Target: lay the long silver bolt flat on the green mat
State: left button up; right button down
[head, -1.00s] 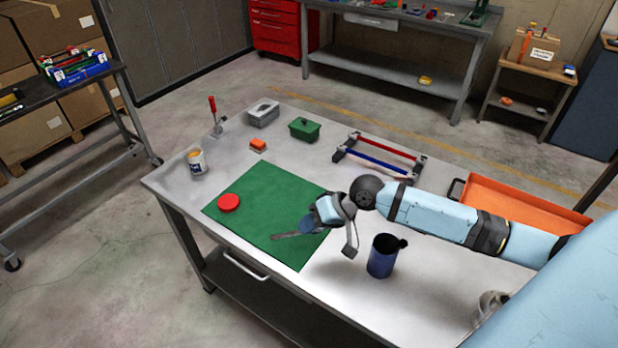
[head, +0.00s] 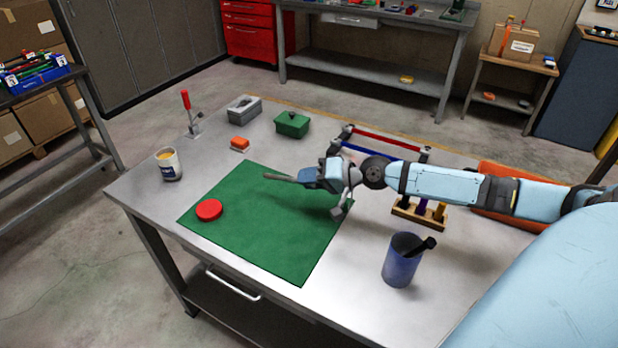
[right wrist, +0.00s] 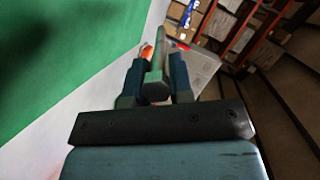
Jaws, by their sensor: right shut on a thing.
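The green mat (head: 262,232) lies flat on the metal workbench, with a red round disc (head: 209,209) on its left part. My right gripper (head: 313,178) is shut on the long silver bolt (head: 281,179), above the mat's far right part. The bolt sticks out to the left, roughly level, and seems clear of the mat. In the right wrist view, the bolt's six-sided grey end (right wrist: 156,88) shows between the two fingers, and the mat (right wrist: 50,60) is at the left. The gripped part of the bolt is hidden. My left gripper is not in view.
A blue cup (head: 400,262) with a dark handle inside stands right of the mat. A wooden block (head: 418,214) with upright handles and a rack with red and blue bars (head: 385,138) are beyond. A tin (head: 169,164), orange block (head: 240,142) and green box (head: 292,124) stand left and behind.

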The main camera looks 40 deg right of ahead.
notch_tip(320, 180, down, 5)
jog(key=b, duration=0.3)
jog(key=shift+b, duration=0.35)
jog(key=shift+f+b, duration=0.6)
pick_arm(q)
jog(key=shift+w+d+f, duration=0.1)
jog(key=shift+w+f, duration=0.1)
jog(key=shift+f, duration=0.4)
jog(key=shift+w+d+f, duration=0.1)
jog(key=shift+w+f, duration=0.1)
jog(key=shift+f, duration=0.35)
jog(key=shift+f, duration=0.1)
pick_arm(e)
jog(key=c, duration=0.9)
grip_release()
jog(key=shift+s+d, duration=0.2)
jog(key=shift+s, duration=0.05)
jog(key=b+v, duration=0.1)
jog(key=v, duration=0.9)
jog(key=shift+r, duration=0.15)
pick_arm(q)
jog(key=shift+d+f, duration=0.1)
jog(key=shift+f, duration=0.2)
pick_arm(e)
jog(key=shift+s+d+r, duration=0.2)
jog(key=shift+s+d, duration=0.15)
jog(key=shift+s, duration=0.2)
